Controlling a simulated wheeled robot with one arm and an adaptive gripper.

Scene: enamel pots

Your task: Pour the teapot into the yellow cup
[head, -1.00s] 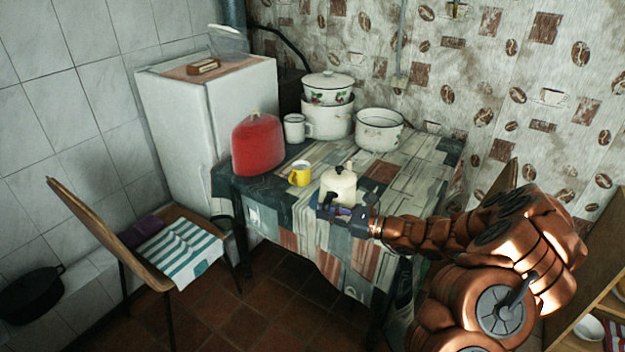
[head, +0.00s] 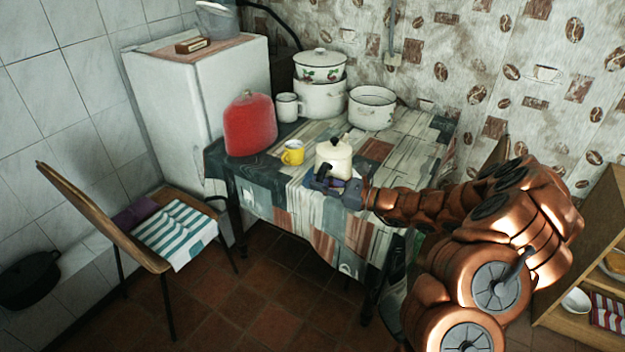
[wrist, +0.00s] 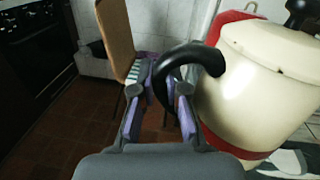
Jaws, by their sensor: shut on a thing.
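The cream teapot (head: 334,160) with a lid and a dark knob is upright at the table's front edge. It also fills the right of the wrist view (wrist: 265,85). My gripper (head: 326,182) is in front of it, shut on its curved black handle (wrist: 180,58), which passes between the fingertips (wrist: 163,88). I cannot tell whether the teapot's base touches the table. The yellow cup (head: 292,154) stands upright on the table, just left of the teapot and apart from it. The teapot's spout is hidden.
A red rounded thing (head: 249,125) and a white mug (head: 288,107) stand behind the cup. White enamel pots (head: 371,108) fill the table's back. A chair (head: 105,215) stands front left. The patterned table (head: 400,150) has free room right of the teapot.

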